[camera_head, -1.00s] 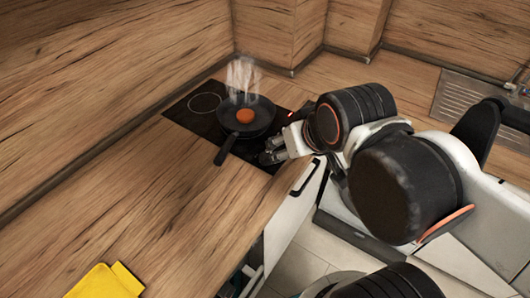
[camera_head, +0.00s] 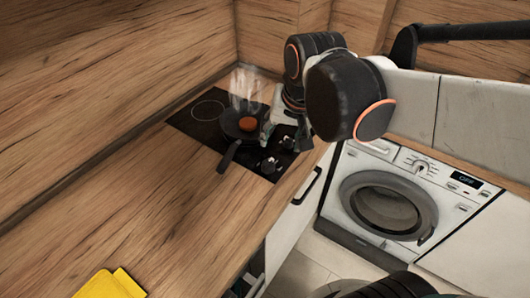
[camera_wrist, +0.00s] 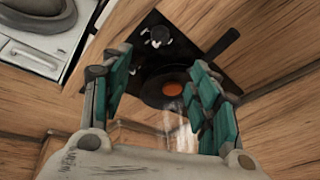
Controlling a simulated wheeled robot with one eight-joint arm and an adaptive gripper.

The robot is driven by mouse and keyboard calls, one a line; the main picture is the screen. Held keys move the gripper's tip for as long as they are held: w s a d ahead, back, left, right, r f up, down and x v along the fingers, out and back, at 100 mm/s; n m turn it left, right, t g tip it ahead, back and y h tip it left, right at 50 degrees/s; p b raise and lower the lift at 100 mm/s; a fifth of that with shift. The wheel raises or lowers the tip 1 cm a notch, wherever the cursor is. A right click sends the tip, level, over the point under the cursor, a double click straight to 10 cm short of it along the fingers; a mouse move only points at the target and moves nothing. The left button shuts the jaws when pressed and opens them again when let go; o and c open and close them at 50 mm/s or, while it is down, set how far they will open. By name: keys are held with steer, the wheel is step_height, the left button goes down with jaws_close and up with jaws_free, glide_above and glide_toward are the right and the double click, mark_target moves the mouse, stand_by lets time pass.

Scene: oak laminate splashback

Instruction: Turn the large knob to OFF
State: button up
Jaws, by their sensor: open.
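The black cooktop (camera_head: 205,131) has dark control knobs near its front edge, one nearer (camera_head: 268,165) and one farther back (camera_head: 287,142). A knob with bright edges also shows in the wrist view (camera_wrist: 158,36), beyond my fingers. I cannot tell which knob is the large one, nor read its marks or setting. My gripper (camera_wrist: 157,75) is open and empty, its teal finger pads apart, with the cooktop and pan between them. In the head view it hangs above the right side of the cooktop beside the pan, partly hidden by my arm.
A black pan (camera_head: 230,137) with a round orange-brown item (camera_head: 247,125) steams on the cooktop, its handle toward the front. A washing machine (camera_head: 385,205) with a dial stands below the counter at right. A yellow cloth (camera_head: 108,284) lies on the otherwise clear near counter (camera_head: 150,215).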

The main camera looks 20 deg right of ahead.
mark_target(269, 162)
steer(key=w+f+m+g, duration=0.3)
steer(key=w+f+m, duration=0.2)
steer(key=w, duration=0.3)
steer(key=shift+m+g, duration=0.3)
steer(key=f+b, duration=0.1)
steer(key=f, duration=0.3)
steer(key=f+b, duration=0.1)
steer(key=f, duration=0.4)
steer(key=f+b, duration=0.2)
steer(key=f, duration=0.2)
steer(key=shift+w+f, duration=0.25)
steer(key=shift+f, duration=0.15)
steer(key=c, duration=1.1)
